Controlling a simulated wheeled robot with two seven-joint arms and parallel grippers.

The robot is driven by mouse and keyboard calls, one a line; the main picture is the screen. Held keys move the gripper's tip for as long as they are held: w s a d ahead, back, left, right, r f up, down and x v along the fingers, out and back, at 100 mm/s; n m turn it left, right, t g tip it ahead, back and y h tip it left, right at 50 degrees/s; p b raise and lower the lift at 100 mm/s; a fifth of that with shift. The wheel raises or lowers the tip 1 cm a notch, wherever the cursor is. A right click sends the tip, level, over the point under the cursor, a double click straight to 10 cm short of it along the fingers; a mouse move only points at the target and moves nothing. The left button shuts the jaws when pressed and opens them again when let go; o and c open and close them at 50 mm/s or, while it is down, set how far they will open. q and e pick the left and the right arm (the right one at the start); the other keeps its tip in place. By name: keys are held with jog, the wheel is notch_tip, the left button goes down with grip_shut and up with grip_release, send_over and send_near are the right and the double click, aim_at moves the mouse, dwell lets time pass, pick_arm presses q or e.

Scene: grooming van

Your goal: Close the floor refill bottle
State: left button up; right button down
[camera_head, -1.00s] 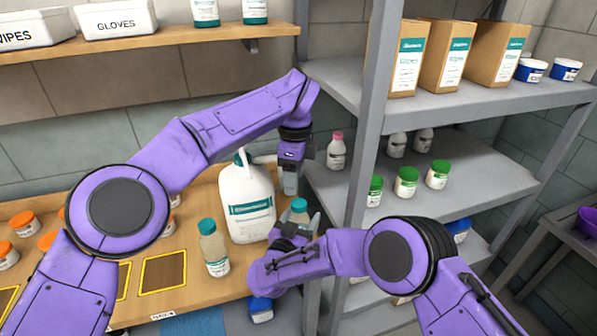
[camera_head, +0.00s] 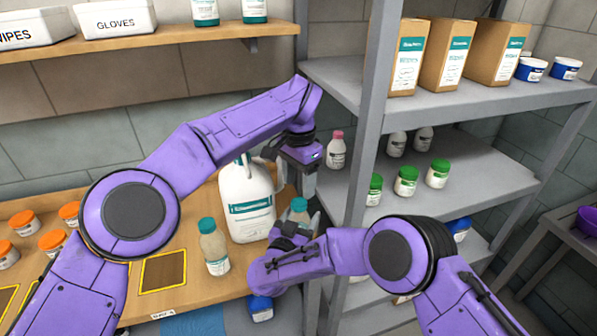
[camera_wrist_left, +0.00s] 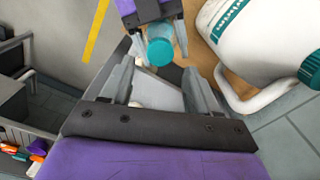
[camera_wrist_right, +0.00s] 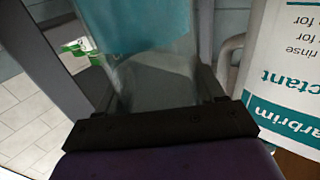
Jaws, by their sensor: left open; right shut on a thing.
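A small clear bottle with a teal cap (camera_head: 299,205) is upright in my right gripper (camera_head: 291,230), which is shut on its body at the table's right edge. The bottle fills the middle of the right wrist view (camera_wrist_right: 150,70). My left gripper (camera_head: 306,190) points down just above and beside the cap. It is open and empty. In the left wrist view the teal cap (camera_wrist_left: 160,51) lies ahead, near the open fingertips. The cap sits on the bottle; I cannot tell how tightly.
A large white jug (camera_head: 247,205) stands close to the left of both grippers. Another teal-capped bottle (camera_head: 213,247) stands in front of it. A grey shelf post (camera_head: 362,150) rises close on the right. Orange-capped jars (camera_head: 53,241) stand at the left.

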aim_at(299, 202)
pick_arm(q)
notch_tip(299, 202, down, 5)
jog(key=shift+f, duration=0.2)
